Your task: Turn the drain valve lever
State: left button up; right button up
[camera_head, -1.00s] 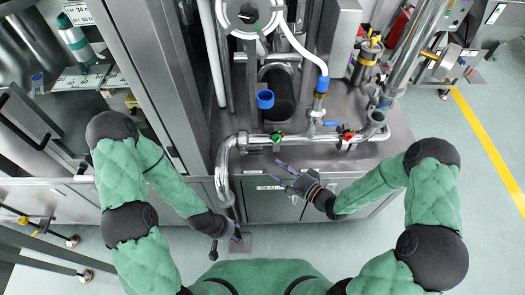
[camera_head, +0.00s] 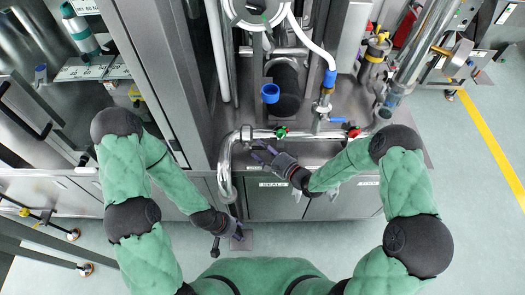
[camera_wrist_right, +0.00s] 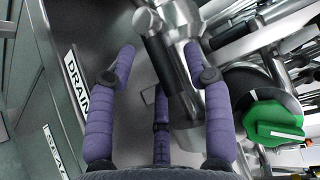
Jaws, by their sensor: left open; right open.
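In the right wrist view a dark bar (camera_wrist_right: 163,62), which looks like the drain valve lever, sits against a silver pipe fitting (camera_wrist_right: 186,100) near a DRAIN label (camera_wrist_right: 76,80). My right gripper (camera_wrist_right: 158,52) is open, with its purple fingers spread to both sides of the bar; I cannot tell whether they touch it. In the head view my right gripper (camera_head: 260,152) is beside the bent steel pipe (camera_head: 226,172), below the green valve knob (camera_head: 282,132). The lever is not clear there. My left gripper (camera_head: 237,232) is open and low, near the pipe's lower end.
The green knob (camera_wrist_right: 275,124) is to the right of my fingers in the wrist view. A red knob (camera_head: 354,132) is farther right on the horizontal pipe. A blue cup-like part (camera_head: 270,93) and a white hose (camera_head: 312,50) are above. Open floor (camera_head: 470,230) lies at the right.

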grip_shut()
